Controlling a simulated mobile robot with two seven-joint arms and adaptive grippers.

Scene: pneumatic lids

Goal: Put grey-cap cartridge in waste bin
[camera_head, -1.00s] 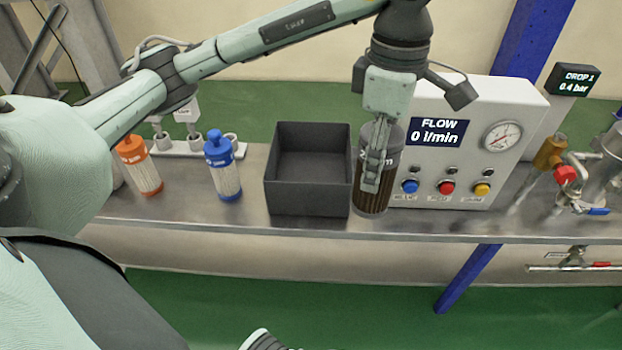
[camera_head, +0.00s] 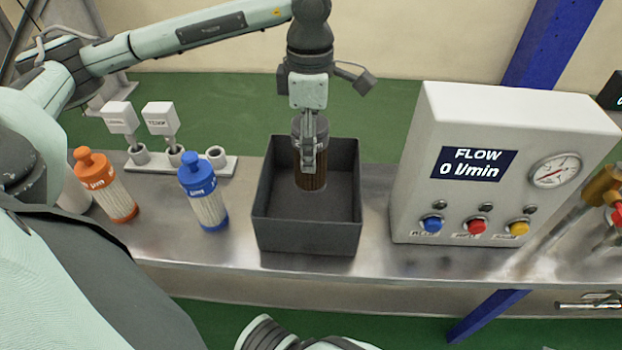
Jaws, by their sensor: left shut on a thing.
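The grey-cap cartridge (camera_head: 311,180) has a dark grey top and a brown pleated body. My left gripper (camera_head: 309,160) is shut on its upper part and holds it upright. The dark square waste bin (camera_head: 308,238) stands on the metal bench. The cartridge shows within the bin's opening, in front of its back wall. I cannot tell whether its lower end touches the bin floor. My right gripper is not clearly in view; only a pale arm part shows at the bottom edge.
An orange-capped cartridge (camera_head: 106,186) and a blue-capped cartridge (camera_head: 204,192) stand left of the bin. A holder rack (camera_head: 190,165) is behind them. A flow panel (camera_head: 489,175) with buttons and a gauge stands to the right. Bare bench (camera_head: 378,215) lies between bin and panel.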

